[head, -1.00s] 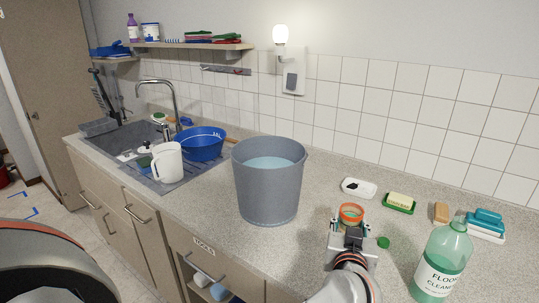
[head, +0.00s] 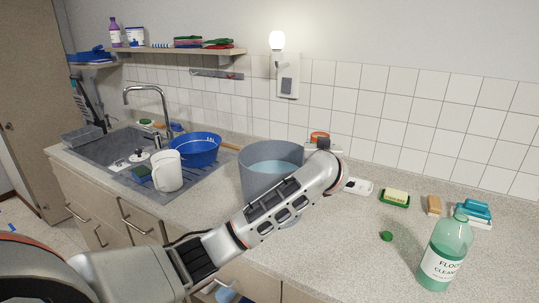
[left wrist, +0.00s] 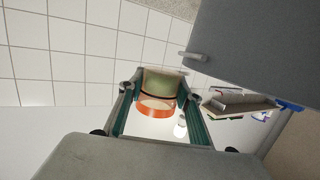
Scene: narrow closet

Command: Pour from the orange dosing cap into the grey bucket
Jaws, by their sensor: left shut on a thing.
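The orange dosing cap (head: 319,136) is held up behind the right rear rim of the grey bucket (head: 270,150). My left gripper (head: 321,145) is shut on it; my arm crosses in front of the bucket and hides much of its side. The bucket stands on the counter with pale blue liquid inside. In the left wrist view, the cap (left wrist: 155,107) sits between the fingers (left wrist: 155,95), its orange band below a greenish part. The bucket's grey wall (left wrist: 275,50) fills that view's upper right, close to the gripper. My right gripper is out of view.
A white dish (head: 358,187) and a soap dish (head: 395,198) lie near the wall. A white jug (head: 167,171) and blue basin (head: 196,148) stand left.

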